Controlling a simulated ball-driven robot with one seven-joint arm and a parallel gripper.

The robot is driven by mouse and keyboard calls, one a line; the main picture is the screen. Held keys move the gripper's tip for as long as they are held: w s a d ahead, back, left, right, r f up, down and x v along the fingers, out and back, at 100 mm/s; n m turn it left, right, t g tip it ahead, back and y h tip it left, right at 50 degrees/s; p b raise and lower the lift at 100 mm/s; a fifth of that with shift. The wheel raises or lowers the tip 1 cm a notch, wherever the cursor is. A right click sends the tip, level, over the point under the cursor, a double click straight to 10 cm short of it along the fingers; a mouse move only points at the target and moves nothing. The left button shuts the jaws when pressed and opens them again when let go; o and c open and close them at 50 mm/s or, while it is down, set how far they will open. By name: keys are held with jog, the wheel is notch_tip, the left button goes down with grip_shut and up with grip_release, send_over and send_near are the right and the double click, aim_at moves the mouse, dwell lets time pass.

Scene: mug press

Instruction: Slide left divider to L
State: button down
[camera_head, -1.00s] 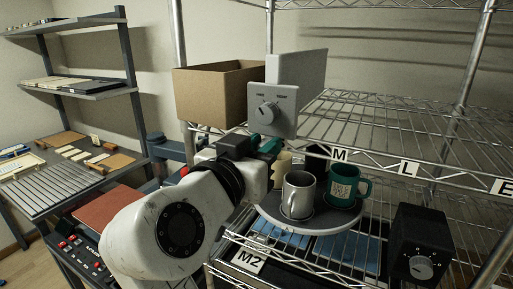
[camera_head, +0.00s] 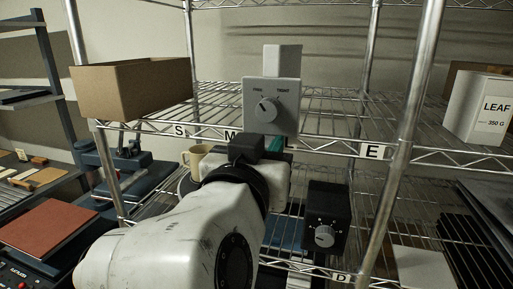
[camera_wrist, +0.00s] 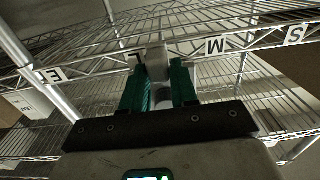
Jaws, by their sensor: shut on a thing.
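The left divider is a grey upright panel (camera_head: 283,58) with a square front plate and a round dial (camera_head: 269,109) marked at both sides. It stands at the front edge of the wire shelf, right of the M label. My gripper (camera_head: 275,146) is just below the dial plate, mostly hidden by my wrist. In the wrist view, the green fingers (camera_wrist: 159,80) are shut on a grey part of the divider (camera_wrist: 157,60). A label fragment shows beside the left finger.
A cardboard box (camera_head: 135,88) sits at the shelf's left end. The E label (camera_head: 372,151) is to the right, with clear wire shelf behind. A cream mug (camera_head: 196,158) is below, left of my wrist. A black box with a dial (camera_head: 326,220) is lower right. A LEAF carton (camera_head: 480,107) stands far right.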

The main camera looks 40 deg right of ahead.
jog(key=shift+s+d, duration=0.15)
jog(key=shift+s, duration=0.05)
jog(key=c, duration=1)
grip_release()
jog(key=shift+o, duration=0.2)
jog(key=b+v, duration=0.1)
jog(key=v, duration=0.9)
jog(key=shift+s+a+b, duration=0.2)
jog(key=shift+a+b, duration=0.15)
jog(key=shift+b, duration=0.05)
